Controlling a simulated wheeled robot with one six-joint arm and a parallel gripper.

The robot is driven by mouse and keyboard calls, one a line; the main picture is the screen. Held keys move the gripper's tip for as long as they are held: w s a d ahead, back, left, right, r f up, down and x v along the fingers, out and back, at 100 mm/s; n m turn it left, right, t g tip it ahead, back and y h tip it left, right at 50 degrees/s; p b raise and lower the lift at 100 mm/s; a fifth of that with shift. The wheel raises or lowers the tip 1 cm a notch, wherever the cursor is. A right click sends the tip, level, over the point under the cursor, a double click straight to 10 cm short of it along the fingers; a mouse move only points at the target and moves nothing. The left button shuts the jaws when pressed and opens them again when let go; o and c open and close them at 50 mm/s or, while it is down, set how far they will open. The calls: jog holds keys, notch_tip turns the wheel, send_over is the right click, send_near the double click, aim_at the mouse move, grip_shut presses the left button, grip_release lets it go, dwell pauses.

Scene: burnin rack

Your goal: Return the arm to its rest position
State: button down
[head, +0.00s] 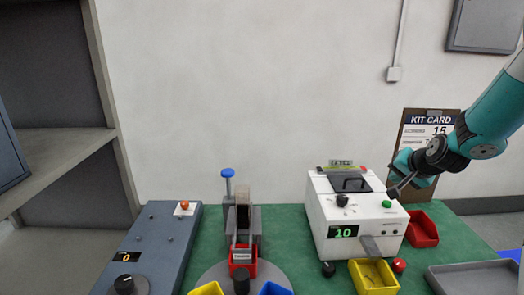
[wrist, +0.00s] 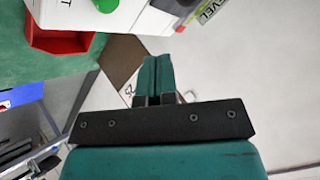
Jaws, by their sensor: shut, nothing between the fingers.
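My teal arm comes in from the right in the head view. My gripper (head: 394,190) is beside the right side of the white machine (head: 325,205), near its green button (head: 387,204); I cannot tell whether it touches. In the wrist view my gripper (wrist: 157,62) has its two teal fingers together with nothing between them. The wrist view also shows part of the white machine (wrist: 110,18) and the green button (wrist: 106,5) at the top left. The machine's display reads 10.
A red bin (head: 424,230) stands right of the machine, a yellow bin (head: 373,277) in front. A grey tray (head: 474,278) lies front right. A blue-grey panel (head: 160,245) and a tape holder (head: 243,225) are left.

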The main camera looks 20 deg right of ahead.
jog(key=s+a+r+n+g+y, duration=0.1)
jog(key=s+a+r+n+y, duration=0.15)
jog(key=a, duration=0.65)
jog(key=s+a+r+n+g+y, duration=0.1)
jog(key=s+a+r+n+g, duration=0.2)
jog(key=a, duration=0.6)
jog(key=s+a+r+n+y, duration=0.15)
jog(key=a+n, duration=0.25)
jog(key=a, duration=0.5)
jog(key=s+a+n+g, duration=0.2)
jog(key=s+a+n, duration=0.2)
jog(key=s, duration=0.5)
jog(key=s+a+r+n+g, duration=0.1)
jog(key=s+a+n+g, duration=0.2)
jog(key=s+a, duration=0.3)
jog(key=s+n, duration=0.1)
jog(key=s, duration=0.3)
jog(key=shift+s+y, duration=0.2)
jog(key=shift+y, duration=0.1)
jog(key=shift+a+r, duration=0.1)
jog(key=shift+r, duration=0.05)
